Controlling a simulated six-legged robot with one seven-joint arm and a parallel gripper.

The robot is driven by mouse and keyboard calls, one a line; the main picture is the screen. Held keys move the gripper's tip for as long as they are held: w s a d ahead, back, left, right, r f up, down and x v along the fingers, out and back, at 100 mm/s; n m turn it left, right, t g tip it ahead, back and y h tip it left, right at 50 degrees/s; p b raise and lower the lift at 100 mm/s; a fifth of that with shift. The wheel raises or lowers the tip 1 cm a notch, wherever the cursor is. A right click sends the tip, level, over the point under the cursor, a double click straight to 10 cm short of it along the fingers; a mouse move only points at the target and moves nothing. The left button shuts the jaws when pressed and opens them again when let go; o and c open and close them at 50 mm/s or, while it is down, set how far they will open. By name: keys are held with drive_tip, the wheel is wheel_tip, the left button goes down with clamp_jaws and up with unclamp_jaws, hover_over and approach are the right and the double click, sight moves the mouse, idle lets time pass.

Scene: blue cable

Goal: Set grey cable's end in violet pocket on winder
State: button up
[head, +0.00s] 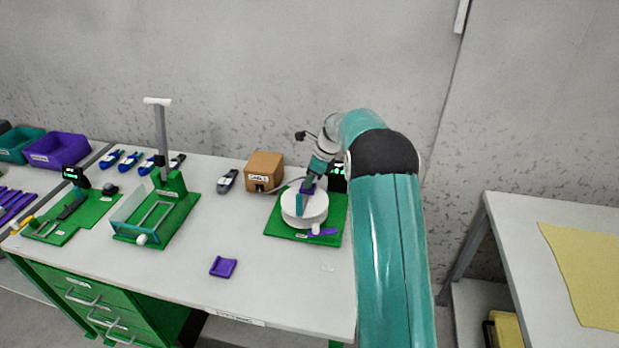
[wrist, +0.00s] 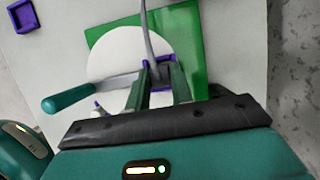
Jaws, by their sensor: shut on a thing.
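The winder is a white round drum (head: 305,208) on a green base plate (head: 334,223); in the wrist view the drum (wrist: 112,62) lies under my fingers. A violet pocket (wrist: 160,69) sits on the drum, directly at my fingertips. The grey cable (wrist: 151,38) runs from the far side of the wrist view down between my fingers. In the head view the cable (head: 283,187) stretches from the brown box to my gripper (head: 308,186). My gripper (wrist: 160,82) is shut on the cable's end. My fingers hide whether the end is inside the pocket or just above it.
The winder's teal crank handle (wrist: 75,99) stands close beside my fingers. A brown cardboard box (head: 264,171) is behind the winder. A loose violet part (head: 223,267) lies at the table front. A green fixture with a tall post (head: 161,135) stands to the left.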

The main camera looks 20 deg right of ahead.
drive_tip(key=shift+f, duration=0.2)
drive_tip(key=o, duration=1)
drive_tip(key=shift+o, duration=0.2)
drive_tip(key=shift+r, duration=0.1)
drive_tip(key=shift+r, duration=3.95)
